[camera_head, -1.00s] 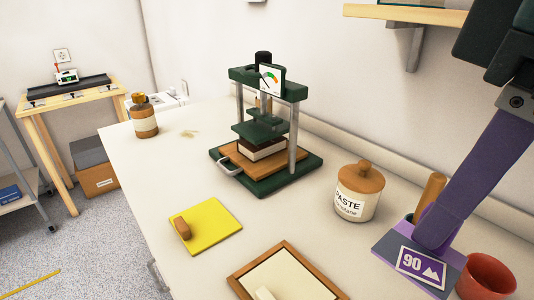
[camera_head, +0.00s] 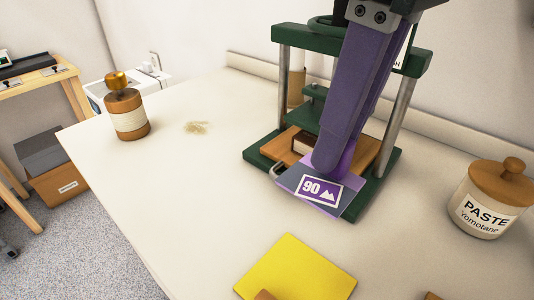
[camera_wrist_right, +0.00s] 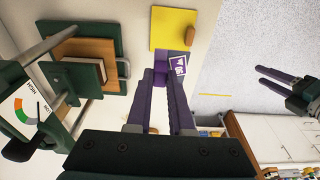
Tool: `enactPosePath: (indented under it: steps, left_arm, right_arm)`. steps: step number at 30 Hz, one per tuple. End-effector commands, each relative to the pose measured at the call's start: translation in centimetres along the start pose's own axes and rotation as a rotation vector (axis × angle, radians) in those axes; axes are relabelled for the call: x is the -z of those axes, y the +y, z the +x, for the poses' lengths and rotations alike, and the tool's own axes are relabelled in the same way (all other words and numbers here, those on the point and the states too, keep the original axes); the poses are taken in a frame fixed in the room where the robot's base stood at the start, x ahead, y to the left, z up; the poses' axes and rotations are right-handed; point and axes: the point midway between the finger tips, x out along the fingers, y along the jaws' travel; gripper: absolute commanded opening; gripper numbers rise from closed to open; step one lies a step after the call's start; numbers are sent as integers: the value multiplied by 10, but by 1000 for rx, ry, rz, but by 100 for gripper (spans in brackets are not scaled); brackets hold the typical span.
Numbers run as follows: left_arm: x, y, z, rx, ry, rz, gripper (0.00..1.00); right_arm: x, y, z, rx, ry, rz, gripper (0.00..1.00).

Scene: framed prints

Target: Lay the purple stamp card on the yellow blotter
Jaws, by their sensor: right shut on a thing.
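The purple stamp card (camera_head: 316,192), marked "90" with a white mountain, is held flat at the fingertips of my right gripper (camera_head: 328,160). In the head view they are in front of the green press, up and right of the yellow blotter (camera_head: 296,270). In the right wrist view the card (camera_wrist_right: 178,65) overlaps the lower edge of the blotter (camera_wrist_right: 172,20), past my fingers (camera_wrist_right: 160,82). The card looks raised above the table.
The green press (camera_head: 272,155) stands just behind the card. A paste jar (camera_head: 489,205) stands to the right, a brown bottle (camera_head: 127,118) at far left. The white tabletop (camera_head: 190,190) is clear left of the blotter.

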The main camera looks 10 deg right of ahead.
Motion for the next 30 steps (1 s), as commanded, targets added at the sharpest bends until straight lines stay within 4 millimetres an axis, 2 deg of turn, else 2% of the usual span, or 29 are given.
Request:
enactPosePath:
  steps: [1,3,9,14,21,24,30]
  left_arm:
    - [-3,1,8,-1,-2,0,50]
    - [-5,1,14,-2,-3,0,50]
    - [-9,1,24,-2,-3,0,50]
    - [-10,1,26,-1,-3,1,50]
    - [-14,0,39,3,-4,5,50]
    - [-15,0,41,5,-4,7,50]
    - [-14,-1,41,7,-3,9,50]
  right_arm:
    - [-5,0,21,0,-6,1,0]
    - [-8,0,41,1,-6,2,0]
    - [-14,0,84,0,-3,1,0]
    - [-15,0,96,-1,-1,-1,0]
    - [-22,1,138,-1,-2,0,0]
    - [-23,1,149,-1,-1,-1,0]
    - [-23,1,151,-2,1,-1,0]
